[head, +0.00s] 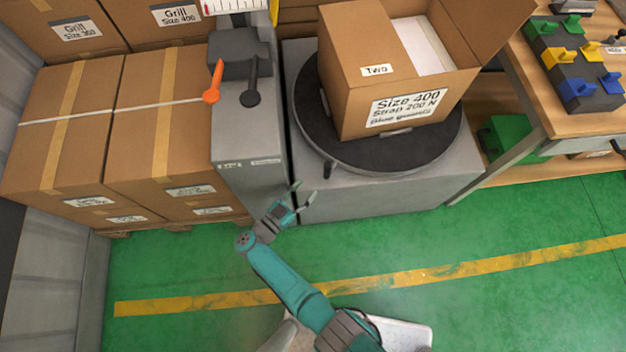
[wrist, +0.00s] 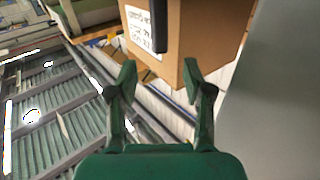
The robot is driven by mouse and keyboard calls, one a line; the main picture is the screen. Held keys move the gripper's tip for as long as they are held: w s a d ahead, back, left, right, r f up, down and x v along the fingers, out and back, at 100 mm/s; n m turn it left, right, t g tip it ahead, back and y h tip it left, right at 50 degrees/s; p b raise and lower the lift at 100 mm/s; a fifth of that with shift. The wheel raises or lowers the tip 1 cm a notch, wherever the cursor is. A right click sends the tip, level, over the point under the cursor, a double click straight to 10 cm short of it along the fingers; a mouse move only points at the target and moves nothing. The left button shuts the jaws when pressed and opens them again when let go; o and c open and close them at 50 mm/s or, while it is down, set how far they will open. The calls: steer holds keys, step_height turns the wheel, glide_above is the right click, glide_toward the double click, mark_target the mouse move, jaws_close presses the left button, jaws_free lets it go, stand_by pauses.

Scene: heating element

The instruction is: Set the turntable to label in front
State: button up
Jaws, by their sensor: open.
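The dark round turntable (head: 380,158) sits on a grey pedestal (head: 400,195) in the head view. An open cardboard box (head: 350,100) stands on it, with its large white label "Size 400, Strap 200 N, Blue guards" (head: 405,106) on the side facing me, slightly turned. A short dark handle (head: 328,170) sticks out from the turntable's front left rim. My gripper (head: 305,193) is open and empty, just in front of the pedestal and left of and below the handle. The wrist view shows the open fingers (wrist: 160,80) with a box (wrist: 205,40) beyond them.
A grey machine column (head: 248,150) with an orange lever (head: 214,82) and a black lever (head: 251,85) stands left of the turntable. Strapped cartons (head: 80,130) are stacked further left. A workbench (head: 540,95) with coloured blocks stands right. Green floor in front is clear.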

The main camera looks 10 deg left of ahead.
steer(key=shift+s+a, duration=0.3)
steer(key=shift+s, duration=0.15)
